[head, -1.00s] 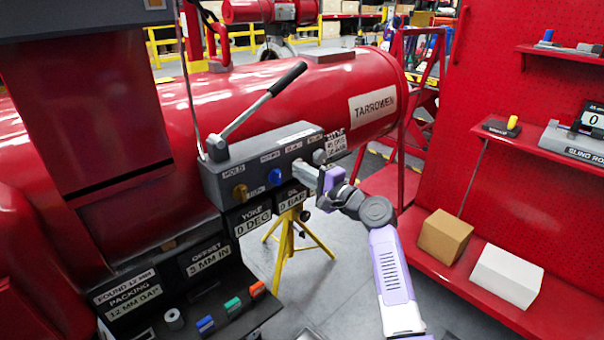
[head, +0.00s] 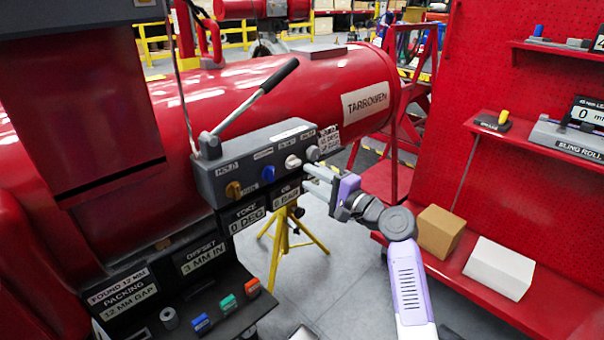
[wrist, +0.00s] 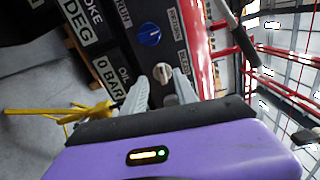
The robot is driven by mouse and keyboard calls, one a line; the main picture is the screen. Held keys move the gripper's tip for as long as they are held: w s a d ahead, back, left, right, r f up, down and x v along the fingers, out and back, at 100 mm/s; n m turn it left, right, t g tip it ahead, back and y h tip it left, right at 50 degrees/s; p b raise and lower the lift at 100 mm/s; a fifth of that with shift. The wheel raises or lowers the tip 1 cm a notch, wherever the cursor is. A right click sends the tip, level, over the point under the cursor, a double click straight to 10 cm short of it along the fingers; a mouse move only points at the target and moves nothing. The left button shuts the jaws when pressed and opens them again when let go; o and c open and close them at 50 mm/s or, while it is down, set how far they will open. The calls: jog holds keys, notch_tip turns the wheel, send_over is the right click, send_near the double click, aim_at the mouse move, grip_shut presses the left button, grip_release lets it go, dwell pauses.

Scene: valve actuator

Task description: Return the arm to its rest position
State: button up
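My gripper (head: 308,176) is in front of the right part of the grey control block (head: 222,180). Its two grey fingers are apart with nothing held between them. In the wrist view, my gripper (wrist: 161,82) has a pale knob (wrist: 163,70) beyond the gap between its fingertips. In the head view, that white knob (head: 293,162) shows clear of the fingers, just left of the tips. My purple and grey arm reaches in from the bottom right and is still extended toward the block.
The block carries a yellow knob (head: 233,190), a blue knob (head: 268,174) and a long black-handled lever (head: 278,76). A yellow stand (head: 280,245) is below. The red shelf at right holds a brown box (head: 439,231) and a white box (head: 499,268). Open floor lies between.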

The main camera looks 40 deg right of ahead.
jog(key=shift+s, duration=0.7)
jog(key=d+r+h, duration=0.2)
jog(key=d+h, duration=0.1)
jog(key=s+a+f+n+h, duration=0.4)
jog(key=s+n, duration=0.1)
jog(key=s, duration=0.4)
jog(key=s+a+f+n+g+y+p, duration=0.1)
jog(key=s+a+n, duration=0.5)
jog(key=s+a, duration=0.6)
jog(key=s+a+f+n+g+y+p, duration=0.2)
jog(key=s+a+n+y, duration=0.3)
jog(key=s+a, duration=0.8)
jog(key=s+n+p, duration=0.1)
jog(key=s+n, duration=0.1)
jog(key=s, duration=0.6)
jog(key=shift+s+a+n, duration=0.2)
jog(key=shift+a+n, duration=0.05)
jog(key=shift+n, duration=0.05)
